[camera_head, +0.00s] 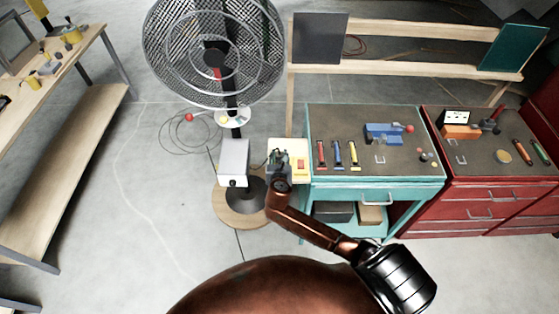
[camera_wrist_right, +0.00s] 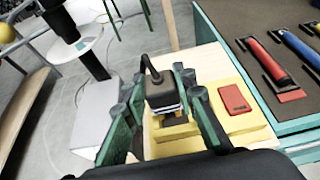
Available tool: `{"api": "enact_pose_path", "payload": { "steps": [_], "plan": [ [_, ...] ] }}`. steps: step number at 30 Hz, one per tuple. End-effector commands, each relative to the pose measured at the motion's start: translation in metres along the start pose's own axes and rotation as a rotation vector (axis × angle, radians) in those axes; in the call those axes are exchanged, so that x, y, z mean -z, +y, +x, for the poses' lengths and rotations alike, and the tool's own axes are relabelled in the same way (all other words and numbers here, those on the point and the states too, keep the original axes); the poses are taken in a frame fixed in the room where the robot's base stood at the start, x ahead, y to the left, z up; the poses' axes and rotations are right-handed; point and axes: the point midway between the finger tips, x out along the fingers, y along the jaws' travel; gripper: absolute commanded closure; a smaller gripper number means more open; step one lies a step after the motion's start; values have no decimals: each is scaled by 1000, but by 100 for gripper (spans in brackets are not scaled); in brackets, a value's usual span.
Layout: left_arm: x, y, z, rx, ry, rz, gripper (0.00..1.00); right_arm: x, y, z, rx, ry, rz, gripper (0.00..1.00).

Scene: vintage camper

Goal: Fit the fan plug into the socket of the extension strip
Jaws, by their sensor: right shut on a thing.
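The fan plug (camera_wrist_right: 160,92) is black, with a cord rising from its top. My right gripper (camera_head: 279,162) is shut on it, with green fingers either side in the wrist view. The extension strip (camera_wrist_right: 222,92) is a yellow block with a red switch; it also shows in the head view (camera_head: 301,165). The plug is over the strip's end left of the switch, at a socket partly hidden by plug and fingers. I cannot tell whether it is seated. The fan (camera_head: 213,56) stands behind. My left gripper is not in view.
The strip lies on a pale wooden board (camera_head: 289,145) beside a teal tool cabinet (camera_head: 374,190). A white box (camera_head: 233,158) stands to its left. A red cabinet (camera_head: 475,195) is at the right, a wooden bench (camera_head: 75,125) at the left. Open floor lies between bench and fan.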

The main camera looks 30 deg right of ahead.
Motion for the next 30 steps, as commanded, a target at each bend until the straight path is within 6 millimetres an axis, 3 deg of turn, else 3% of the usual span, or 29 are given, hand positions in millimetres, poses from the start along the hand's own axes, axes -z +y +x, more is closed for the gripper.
{"api": "enact_pose_path", "payload": {
  "steps": [4, 10, 21, 22, 30],
  "plan": [
    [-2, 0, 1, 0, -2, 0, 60, 5, -3, 9, 2, 0, -2, 100],
    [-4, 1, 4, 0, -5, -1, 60, 31, -2, 19, 0, 2, -1, 100],
    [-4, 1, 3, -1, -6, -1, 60, 35, -2, 20, -1, 0, -2, 100],
    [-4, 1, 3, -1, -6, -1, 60, 35, -2, 20, -1, 0, -2, 74],
    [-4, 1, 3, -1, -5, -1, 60, 34, -2, 20, -1, 1, -1, 58]
  ]
}}
